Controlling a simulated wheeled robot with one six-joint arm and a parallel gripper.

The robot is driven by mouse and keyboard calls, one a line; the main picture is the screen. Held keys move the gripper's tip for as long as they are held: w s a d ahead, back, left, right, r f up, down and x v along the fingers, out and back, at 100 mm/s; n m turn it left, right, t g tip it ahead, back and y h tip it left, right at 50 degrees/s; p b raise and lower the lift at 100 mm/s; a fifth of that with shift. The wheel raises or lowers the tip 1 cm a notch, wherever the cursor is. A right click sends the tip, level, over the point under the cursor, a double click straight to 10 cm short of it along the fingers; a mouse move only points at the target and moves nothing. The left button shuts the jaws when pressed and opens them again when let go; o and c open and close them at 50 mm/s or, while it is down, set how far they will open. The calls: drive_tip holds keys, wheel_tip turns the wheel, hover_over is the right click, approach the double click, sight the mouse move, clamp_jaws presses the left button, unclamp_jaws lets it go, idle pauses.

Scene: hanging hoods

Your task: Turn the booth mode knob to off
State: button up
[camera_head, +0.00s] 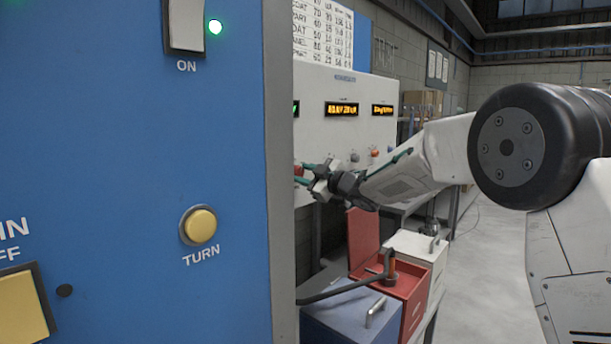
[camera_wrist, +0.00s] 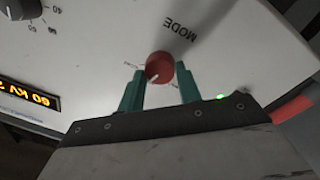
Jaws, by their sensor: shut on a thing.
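The red mode knob (camera_wrist: 159,67) sits on a pale panel (camera_wrist: 95,50) in the wrist view, under the label MODE. A white mark shows on the knob's lower left; the small position words around it are too blurred to read. My gripper (camera_wrist: 160,80) has its two green fingers on either side of the knob, shut on it. In the head view my gripper (camera_head: 308,174) reaches to the panel's left part, at the red knob (camera_head: 298,170), which is partly hidden by the fingers and the blue cabinet edge.
A blue cabinet (camera_head: 130,130) with a yellow TURN button (camera_head: 200,226) fills the left. Amber displays (camera_head: 341,109) are on the panel. An open red box (camera_head: 405,285), a blue box (camera_head: 350,318) and a white box (camera_head: 420,250) stand below my arm. Floor at right is clear.

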drive_tip(key=shift+n, duration=1.7)
drive_tip(key=o, duration=1)
drive_tip(key=v, duration=0.8)
drive_tip(key=shift+w+f, duration=0.1)
drive_tip(key=shift+f, duration=0.05)
